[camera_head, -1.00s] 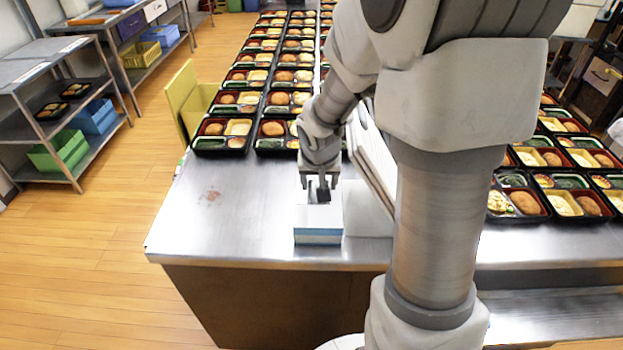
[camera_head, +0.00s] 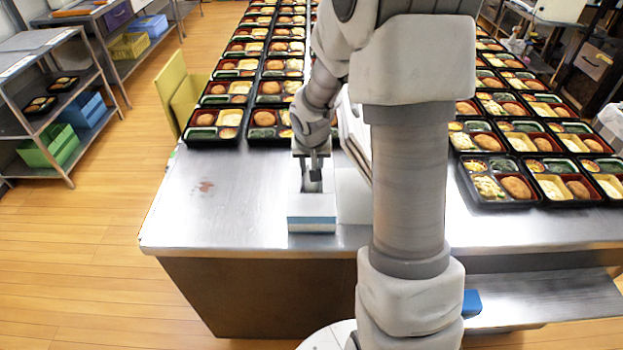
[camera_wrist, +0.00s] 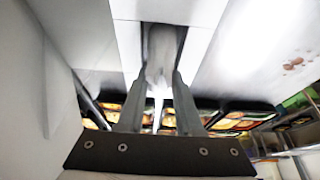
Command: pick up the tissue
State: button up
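The tissue box (camera_head: 311,214) stands near the front edge of the steel table, white on top with a blue-striped front. My gripper (camera_head: 316,172) points down above its rear half. In the wrist view my two fingers (camera_wrist: 161,72) reach toward the slot in the box top (camera_wrist: 128,45). A pale tissue (camera_wrist: 160,58) shows at the slot, between the fingertips. A bright white strip lies between the fingers. I cannot tell whether the fingers touch or pinch the tissue.
Rows of bento trays (camera_head: 215,118) fill the table behind my gripper, with more trays (camera_head: 500,180) at right. A white panel-like object (camera_head: 354,135) leans just right of my gripper. The table's front left (camera_head: 200,215) is clear apart from a small reddish stain.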

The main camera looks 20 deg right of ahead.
grip_shut()
jog(key=shift+r, duration=0.1)
jog(key=shift+r, duration=0.25)
notch_tip(320, 180, up, 4)
jog(key=shift+f+p, duration=0.1)
jog(key=shift+p, duration=0.4)
jog(key=a+r, duration=0.3)
jog(key=a, duration=0.3)
jog(key=s+a+r+b, duration=0.1)
jog(key=a+r, duration=0.2)
jog(key=a, duration=0.2)
jog(key=shift+a+r, duration=0.25)
jog(key=shift+a, duration=0.1)
jog(key=shift+c, duration=0.6)
grip_release()
grip_shut()
